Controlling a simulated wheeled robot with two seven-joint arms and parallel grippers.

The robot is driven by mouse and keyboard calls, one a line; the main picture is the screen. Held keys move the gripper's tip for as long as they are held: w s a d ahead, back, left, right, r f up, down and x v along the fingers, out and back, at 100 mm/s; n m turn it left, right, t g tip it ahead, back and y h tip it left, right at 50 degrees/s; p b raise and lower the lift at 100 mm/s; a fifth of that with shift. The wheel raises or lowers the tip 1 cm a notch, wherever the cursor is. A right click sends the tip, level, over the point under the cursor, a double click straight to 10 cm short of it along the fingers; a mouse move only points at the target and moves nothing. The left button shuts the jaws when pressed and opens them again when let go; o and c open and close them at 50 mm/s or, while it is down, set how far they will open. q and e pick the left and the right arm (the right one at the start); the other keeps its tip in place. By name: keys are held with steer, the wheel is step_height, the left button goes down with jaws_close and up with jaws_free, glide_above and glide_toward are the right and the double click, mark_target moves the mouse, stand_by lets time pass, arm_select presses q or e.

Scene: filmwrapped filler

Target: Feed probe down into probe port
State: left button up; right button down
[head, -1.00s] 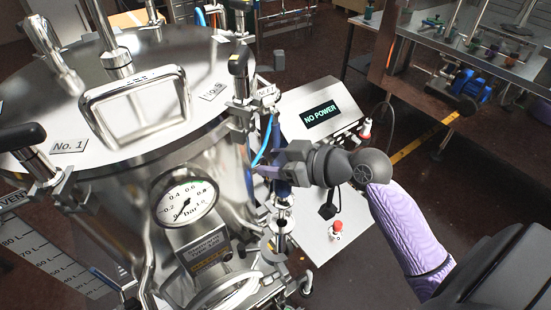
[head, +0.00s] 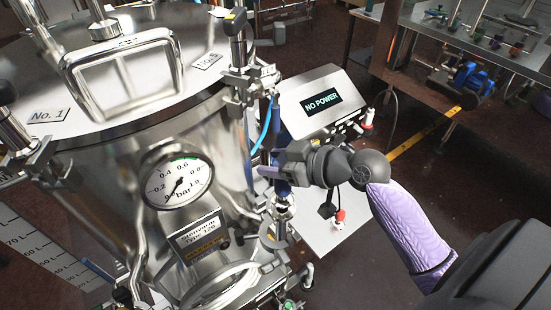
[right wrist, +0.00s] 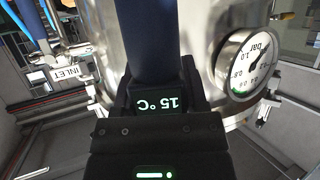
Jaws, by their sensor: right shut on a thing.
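My right gripper (head: 270,170) is shut on the probe, beside the steel tank's right side. The probe has a dark blue body (head: 282,188) and stands roughly upright. In the right wrist view its blue body (right wrist: 148,40) rises from the jaws, with a small display (right wrist: 158,104) reading 15 °C, upside down. Steel fittings (head: 280,215) lie just below the probe in the head view; I cannot tell which is the probe port or whether the tip is in it. My left gripper is not in view.
The steel tank (head: 110,150) fills the left, with a pressure gauge (head: 178,182), a lid handle (head: 122,75) and clamps. A control box (head: 318,102) reading NO POWER stands behind the gripper. A bench (head: 480,40) is at the back right. Open floor lies right of the tank.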

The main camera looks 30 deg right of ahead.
steer(key=shift+f+b, duration=0.9)
steer(key=shift+f, duration=0.4)
steer(key=shift+f+b, duration=0.35)
steer(key=shift+f, duration=0.05)
steer(key=shift+f, duration=0.2)
steer(key=shift+c, duration=0.2)
jaws_free()
steer(key=b+v, duration=0.1)
steer(key=v, duration=0.9)
steer(key=shift+b, duration=0.35)
steer(key=shift+f, duration=0.1)
